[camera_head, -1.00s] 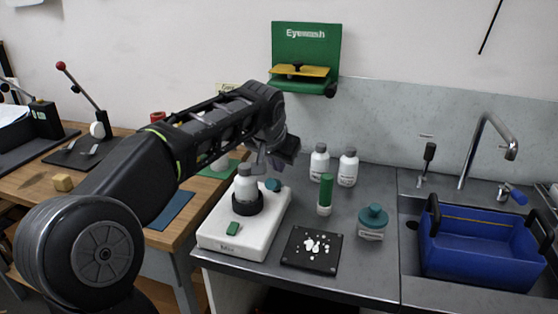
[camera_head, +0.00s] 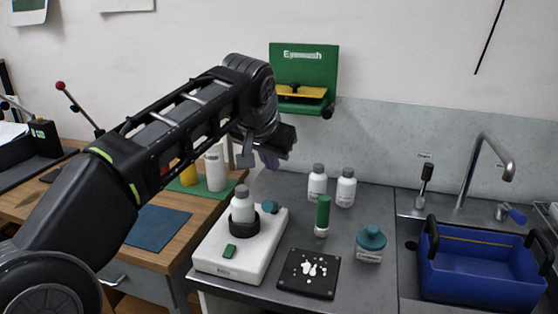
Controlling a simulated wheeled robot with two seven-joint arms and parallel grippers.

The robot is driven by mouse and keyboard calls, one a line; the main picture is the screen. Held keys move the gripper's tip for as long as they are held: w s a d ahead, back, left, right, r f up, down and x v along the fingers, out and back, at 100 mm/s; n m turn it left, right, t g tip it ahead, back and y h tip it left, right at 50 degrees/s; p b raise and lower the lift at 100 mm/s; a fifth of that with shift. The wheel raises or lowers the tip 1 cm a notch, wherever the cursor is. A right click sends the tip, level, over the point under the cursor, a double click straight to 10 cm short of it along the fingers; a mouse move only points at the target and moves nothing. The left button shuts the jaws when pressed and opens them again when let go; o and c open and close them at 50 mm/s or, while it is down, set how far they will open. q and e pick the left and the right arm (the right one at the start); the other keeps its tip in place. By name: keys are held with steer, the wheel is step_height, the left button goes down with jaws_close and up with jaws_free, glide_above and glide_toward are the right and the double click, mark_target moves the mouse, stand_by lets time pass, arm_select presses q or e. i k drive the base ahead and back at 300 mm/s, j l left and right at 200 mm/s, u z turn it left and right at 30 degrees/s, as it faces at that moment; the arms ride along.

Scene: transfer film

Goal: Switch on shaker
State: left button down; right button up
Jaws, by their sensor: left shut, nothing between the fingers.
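The shaker (camera_head: 215,250) is a white box on the near left of the grey bench. It has a green switch (camera_head: 229,251) on its near top face and a teal knob (camera_head: 270,206) at its far right corner. A white bottle with a grey cap (camera_head: 242,205) stands upright in the shaker's black ring holder. My left gripper (camera_head: 257,163) is shut and empty, raised above and behind the shaker, apart from it. Its fingertips show only partly. My right gripper is not in view.
Two white bottles (camera_head: 317,183) (camera_head: 345,188), a green-capped tube (camera_head: 323,215) and a teal-lidded jar (camera_head: 370,244) stand right of the shaker. A black plate with white pieces (camera_head: 308,272) lies nearby. A blue crate (camera_head: 480,265) sits in the sink. The green eyewash station (camera_head: 305,60) hangs behind.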

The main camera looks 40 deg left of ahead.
mark_target(229, 249)
steer(key=k, duration=1)
